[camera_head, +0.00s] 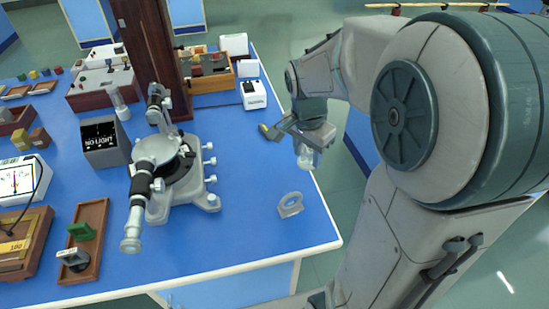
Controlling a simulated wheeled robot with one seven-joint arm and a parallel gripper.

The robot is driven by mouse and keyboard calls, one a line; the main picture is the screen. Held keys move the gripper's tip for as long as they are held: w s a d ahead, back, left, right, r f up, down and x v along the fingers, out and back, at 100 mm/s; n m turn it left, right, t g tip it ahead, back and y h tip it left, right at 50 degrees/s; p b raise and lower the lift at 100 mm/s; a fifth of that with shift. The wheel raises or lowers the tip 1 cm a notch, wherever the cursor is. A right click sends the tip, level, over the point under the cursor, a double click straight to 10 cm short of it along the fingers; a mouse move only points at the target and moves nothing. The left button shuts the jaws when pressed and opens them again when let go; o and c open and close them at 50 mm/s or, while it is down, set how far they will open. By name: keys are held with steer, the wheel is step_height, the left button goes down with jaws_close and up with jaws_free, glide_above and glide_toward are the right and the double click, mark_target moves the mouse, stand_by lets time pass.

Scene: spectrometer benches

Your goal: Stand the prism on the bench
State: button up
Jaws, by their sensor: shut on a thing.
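My gripper (306,147) points down at the right edge of the blue bench (245,240). It is shut on a small pale, glassy piece that looks like the prism (307,160). The prism hangs below the fingers, and its upper part is hidden by them. It appears to be above the bench's right edge; I cannot tell how high. The bench top below and to the left of it is mostly bare.
A spectrometer (177,180) with a telescope tube stands left of centre. A white box (254,94), a wooden tray (90,238) and a dark lamp box (104,142) are also there.

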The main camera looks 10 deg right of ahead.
steer(key=w+a+f, duration=0.1)
steer(key=w+f, duration=0.1)
steer(key=w, duration=0.1)
steer(key=w+a+f, duration=0.4)
steer(key=w, duration=0.1)
steer(key=shift+w+a, duration=0.15)
steer(key=shift+w, duration=0.2)
steer(key=shift+f, duration=2.05)
steer(key=shift+f, duration=0.1)
steer(key=o, duration=1)
